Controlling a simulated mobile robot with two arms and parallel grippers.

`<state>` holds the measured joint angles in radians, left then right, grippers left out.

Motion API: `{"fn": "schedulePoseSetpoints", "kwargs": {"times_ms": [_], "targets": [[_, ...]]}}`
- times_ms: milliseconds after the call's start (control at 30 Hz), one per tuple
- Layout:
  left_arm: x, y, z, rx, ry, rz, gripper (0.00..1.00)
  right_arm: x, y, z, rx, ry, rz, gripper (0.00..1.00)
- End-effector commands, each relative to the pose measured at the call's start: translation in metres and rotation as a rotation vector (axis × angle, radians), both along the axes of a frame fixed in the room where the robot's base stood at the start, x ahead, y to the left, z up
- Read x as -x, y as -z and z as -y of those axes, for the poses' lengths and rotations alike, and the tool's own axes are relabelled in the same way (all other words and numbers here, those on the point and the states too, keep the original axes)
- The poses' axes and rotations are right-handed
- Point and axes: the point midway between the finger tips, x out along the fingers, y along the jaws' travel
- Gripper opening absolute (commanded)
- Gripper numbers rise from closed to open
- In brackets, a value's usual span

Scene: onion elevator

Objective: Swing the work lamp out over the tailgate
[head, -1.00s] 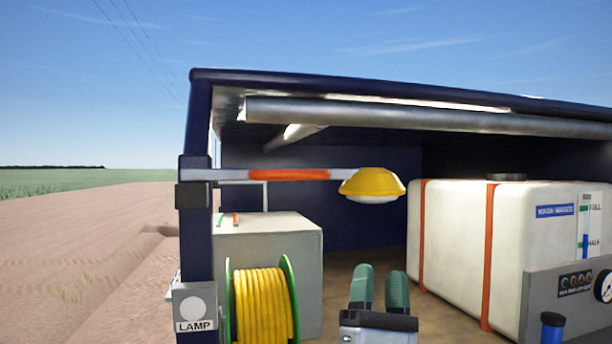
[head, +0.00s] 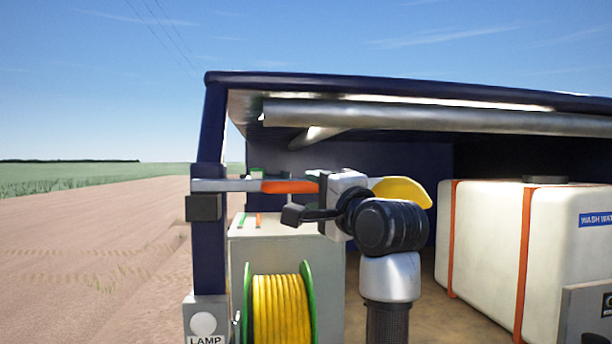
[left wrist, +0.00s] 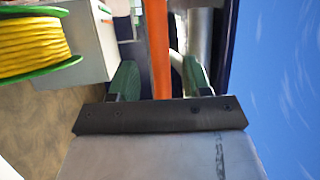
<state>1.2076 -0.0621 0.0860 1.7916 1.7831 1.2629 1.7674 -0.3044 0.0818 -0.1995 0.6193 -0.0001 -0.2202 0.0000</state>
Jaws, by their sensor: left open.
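The work lamp's yellow head (head: 405,191) hangs inside the truck's open back, partly hidden behind my left wrist. Its grey swing arm (head: 222,185) runs level from the dark corner post and carries an orange grip (head: 284,187). My left gripper (head: 288,183) is open at the orange grip; its green fingers are mostly hidden in the head view. In the left wrist view, the orange grip (left wrist: 159,50) runs between the two green fingers, with a gap on either side. My right gripper is not in view.
The dark corner post (head: 211,140) bears a LAMP plate (head: 204,323). A yellow hose reel (head: 280,310) stands below the arm, before a grey box (head: 300,245). A white wash water tank (head: 490,235) is at right. Open field lies left of the post.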

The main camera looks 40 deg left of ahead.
Motion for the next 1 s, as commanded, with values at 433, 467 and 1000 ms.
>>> {"fn": "schedulePoseSetpoints", "kwargs": {"times_ms": [433,467,1000], "targets": [[-0.011,-0.007,-0.040,-0.001,-0.001,-0.001,0.48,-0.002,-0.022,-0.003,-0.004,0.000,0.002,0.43],[-0.011,-0.007,-0.040,-0.001,-0.001,-0.001,0.48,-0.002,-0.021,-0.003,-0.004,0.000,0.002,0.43],[-0.011,-0.007,-0.040,-0.001,-0.001,-0.001,0.00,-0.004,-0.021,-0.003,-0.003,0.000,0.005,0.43]]}}
